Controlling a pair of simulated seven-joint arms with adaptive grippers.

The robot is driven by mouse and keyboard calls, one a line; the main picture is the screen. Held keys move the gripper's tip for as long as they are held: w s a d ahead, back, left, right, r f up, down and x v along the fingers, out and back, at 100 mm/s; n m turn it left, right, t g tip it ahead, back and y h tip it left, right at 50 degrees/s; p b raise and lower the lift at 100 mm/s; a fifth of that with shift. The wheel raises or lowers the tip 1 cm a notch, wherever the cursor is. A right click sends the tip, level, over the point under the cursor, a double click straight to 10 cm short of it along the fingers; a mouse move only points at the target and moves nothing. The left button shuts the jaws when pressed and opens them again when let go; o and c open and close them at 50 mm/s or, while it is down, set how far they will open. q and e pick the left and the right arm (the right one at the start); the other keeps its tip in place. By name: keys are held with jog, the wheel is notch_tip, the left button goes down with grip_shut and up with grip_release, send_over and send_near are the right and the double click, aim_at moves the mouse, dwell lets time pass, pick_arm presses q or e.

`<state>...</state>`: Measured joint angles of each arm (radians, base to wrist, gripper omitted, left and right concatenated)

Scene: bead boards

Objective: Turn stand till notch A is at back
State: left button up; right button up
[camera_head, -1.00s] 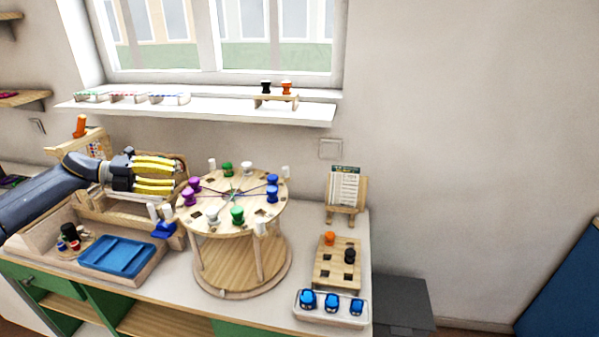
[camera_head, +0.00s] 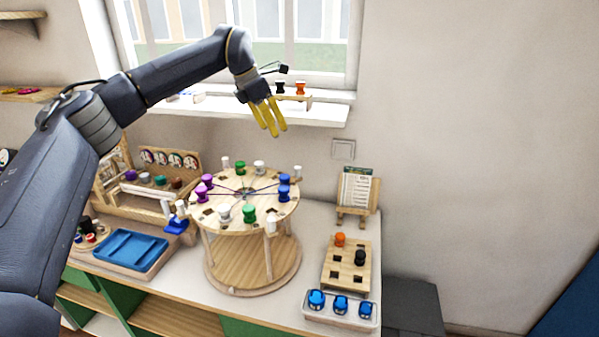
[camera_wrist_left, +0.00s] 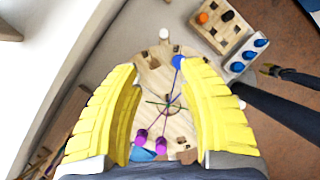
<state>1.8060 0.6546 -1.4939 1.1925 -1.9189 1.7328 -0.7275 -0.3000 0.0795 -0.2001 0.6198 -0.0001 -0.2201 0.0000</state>
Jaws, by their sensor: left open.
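The stand is a round two-tier wooden turntable (camera_head: 232,186) on the table, with purple, green, blue and white spools around its top and dark threads crossing at its centre. No letter on any notch is readable, so I cannot tell which is notch A. My left gripper (camera_head: 268,118) is open and empty, its yellow fingers pointing down above the stand, apart from it. In the left wrist view the stand's top (camera_wrist_left: 153,78) shows between the spread fingers.
Right of the stand are a peg board (camera_head: 330,272) with orange and black spools, a tray (camera_head: 366,322) of blue spools and a card on an easel (camera_head: 356,189). Left are a blue tray (camera_head: 130,250) and a wooden rack. A window shelf (camera_head: 325,114) runs behind.

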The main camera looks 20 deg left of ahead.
aim_at(296, 168)
pick_arm(q)
jog(key=x, duration=1.8)
jog(key=shift+s+d+f, duration=0.2)
jog(key=shift+d, duration=0.2)
jog(key=shift+c, duration=0.3)
grip_shut()
